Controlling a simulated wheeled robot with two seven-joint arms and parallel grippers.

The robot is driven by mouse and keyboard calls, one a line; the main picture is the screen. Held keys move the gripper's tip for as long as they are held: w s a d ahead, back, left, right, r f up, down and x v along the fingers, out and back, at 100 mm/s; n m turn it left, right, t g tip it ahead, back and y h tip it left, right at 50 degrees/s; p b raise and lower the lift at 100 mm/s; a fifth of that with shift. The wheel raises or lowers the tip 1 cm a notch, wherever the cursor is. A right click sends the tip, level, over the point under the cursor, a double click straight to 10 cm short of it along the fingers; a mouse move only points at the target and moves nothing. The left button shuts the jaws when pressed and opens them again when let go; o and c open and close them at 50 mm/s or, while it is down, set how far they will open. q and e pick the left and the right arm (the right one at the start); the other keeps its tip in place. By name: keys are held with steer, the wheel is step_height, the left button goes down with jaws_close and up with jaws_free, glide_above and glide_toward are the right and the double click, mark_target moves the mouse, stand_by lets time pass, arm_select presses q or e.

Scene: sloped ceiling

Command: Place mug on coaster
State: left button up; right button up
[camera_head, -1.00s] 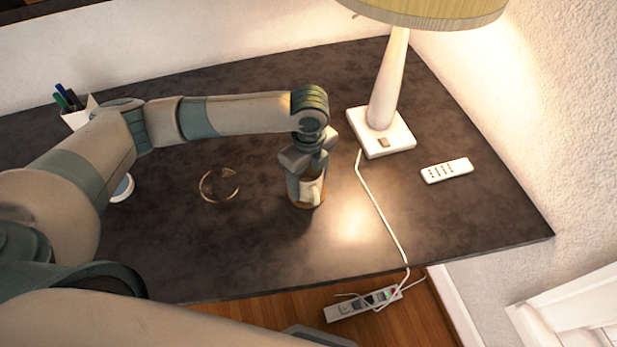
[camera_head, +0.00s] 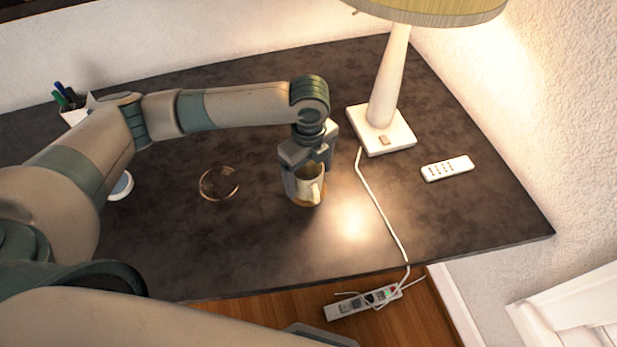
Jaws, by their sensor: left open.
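The mug (camera_head: 314,190) is pale, stands upright near the middle of the desk, and its handle faces the front. Its base is on a round, tan-brown coaster (camera_head: 319,202), of which only the front rim shows. My left gripper (camera_head: 308,168) is open, pointing down at the mug with its fingers around the upper part. One finger is at the mug's left side; the other is partly hidden behind it. Whether the fingers touch the mug cannot be told. My right gripper is out of view.
A lamp (camera_head: 384,125) stands behind right, its white cord (camera_head: 377,205) running over the front edge. A remote (camera_head: 447,168) lies at right. Desk around the mug's front is clear.

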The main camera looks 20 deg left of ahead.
arm_select(q)
step_height(320, 180, up, 10)
steer(key=b, duration=0.2)
steer(key=shift+r, duration=0.25)
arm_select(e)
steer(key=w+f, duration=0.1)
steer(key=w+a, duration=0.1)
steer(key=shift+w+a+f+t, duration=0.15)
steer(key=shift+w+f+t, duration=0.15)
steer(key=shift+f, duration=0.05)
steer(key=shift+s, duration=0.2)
arm_select(q)
steer(key=shift+r, duration=0.1)
